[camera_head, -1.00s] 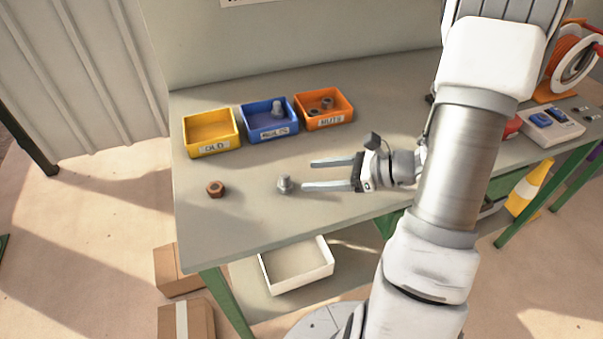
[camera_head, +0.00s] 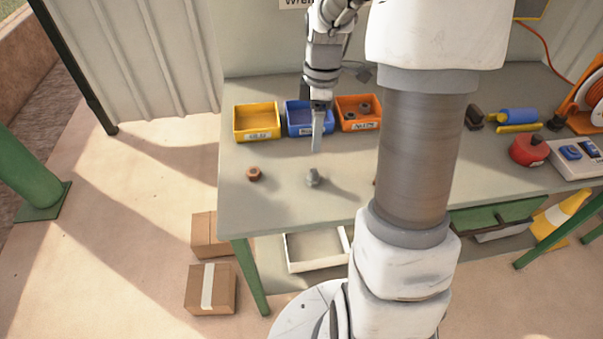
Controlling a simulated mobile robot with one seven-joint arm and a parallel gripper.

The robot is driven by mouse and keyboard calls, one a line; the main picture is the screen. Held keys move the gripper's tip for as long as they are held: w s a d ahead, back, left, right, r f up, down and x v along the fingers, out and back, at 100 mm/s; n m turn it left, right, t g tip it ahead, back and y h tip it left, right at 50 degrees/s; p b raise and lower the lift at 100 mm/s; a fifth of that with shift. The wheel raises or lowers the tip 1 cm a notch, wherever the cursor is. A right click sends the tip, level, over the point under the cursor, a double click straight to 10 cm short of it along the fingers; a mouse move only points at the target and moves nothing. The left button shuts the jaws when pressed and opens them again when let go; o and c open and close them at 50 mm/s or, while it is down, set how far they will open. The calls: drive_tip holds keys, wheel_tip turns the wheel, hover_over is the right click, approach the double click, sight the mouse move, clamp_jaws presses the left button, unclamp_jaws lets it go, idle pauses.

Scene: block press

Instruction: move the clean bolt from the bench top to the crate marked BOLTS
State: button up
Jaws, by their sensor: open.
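The clean bolt (camera_head: 313,178) is grey and lies on the bench top (camera_head: 262,208), toward the bench's front. My gripper (camera_head: 317,143) points down behind and above it, apart from it in the picture, with nothing seen between its fingers. It is seen edge-on, so one finger mostly covers the other. The blue crate (camera_head: 294,120), marked BOLTS, stands at the back of the bench. My gripper hides part of its inside and its label; the bolt seen in it earlier is hidden.
A rusty brown nut (camera_head: 253,174) lies left of the bolt. A yellow crate (camera_head: 256,121) marked OLD and an orange crate (camera_head: 358,112) marked NUTS flank the blue one. The bench top around the bolt is clear. My arm hides the bench right of it.

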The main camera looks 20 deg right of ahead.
drive_tip(key=r+n, duration=0.1)
drive_tip(key=n, duration=0.1)
hover_over(314, 170)
drive_tip(key=shift+h, duration=0.4)
drive_tip(key=f, duration=1.1)
drive_tip(key=shift+s+a, duration=0.1)
drive_tip(key=shift+a, duration=0.15)
drive_tip(key=shift+d+f, duration=0.2)
drive_tip(key=shift+f, duration=2.85)
clamp_jaws()
